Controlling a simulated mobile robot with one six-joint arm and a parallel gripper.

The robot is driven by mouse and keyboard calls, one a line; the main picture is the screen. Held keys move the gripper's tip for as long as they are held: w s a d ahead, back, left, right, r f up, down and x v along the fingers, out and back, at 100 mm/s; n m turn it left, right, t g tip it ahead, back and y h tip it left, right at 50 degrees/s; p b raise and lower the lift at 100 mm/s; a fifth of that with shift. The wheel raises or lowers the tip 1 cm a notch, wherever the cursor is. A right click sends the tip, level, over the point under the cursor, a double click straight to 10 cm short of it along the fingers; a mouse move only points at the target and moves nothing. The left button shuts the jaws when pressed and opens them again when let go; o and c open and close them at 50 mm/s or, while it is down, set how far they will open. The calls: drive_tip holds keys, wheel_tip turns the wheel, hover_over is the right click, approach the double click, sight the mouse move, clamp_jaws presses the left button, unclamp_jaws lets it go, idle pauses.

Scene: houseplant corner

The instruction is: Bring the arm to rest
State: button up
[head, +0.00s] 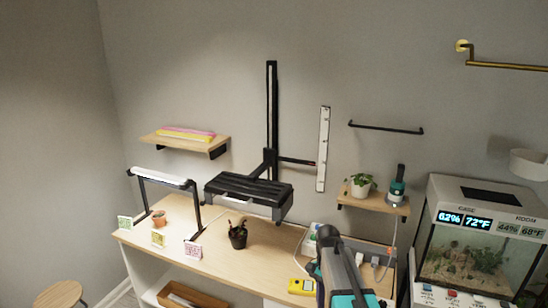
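My arm (342,268), dark grey with teal parts, rises from the bottom edge of the head view, right of the middle, in front of the wooden bench (262,258). Its rounded dark top overlaps the bench's right part. I see no gripper fingers in this view, so I cannot tell if the gripper is open or holds anything.
On the bench are a black pot with tools (238,238), a small terracotta pot (158,217), a lamp (160,178), cards and a yellow device (301,287). A black rack (248,190) hangs above. A glass tank (468,262) stands right. A stool (60,296) is lower left.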

drive_tip(key=s+f+n+g+b, duration=0.1)
drive_tip(key=s+f+n+b, duration=0.2)
drive_tip(key=s+f, duration=1.3)
drive_tip(key=s+f+n+b, duration=0.3)
drive_tip(key=s+f+n, duration=0.5)
drive_tip(key=s+f, duration=0.9)
wheel_tip(320, 180, down, 4)
drive_tip(key=shift+f+g, duration=0.25)
drive_tip(key=shift+g, duration=0.15)
idle(0.4)
drive_tip(key=shift+c, duration=1)
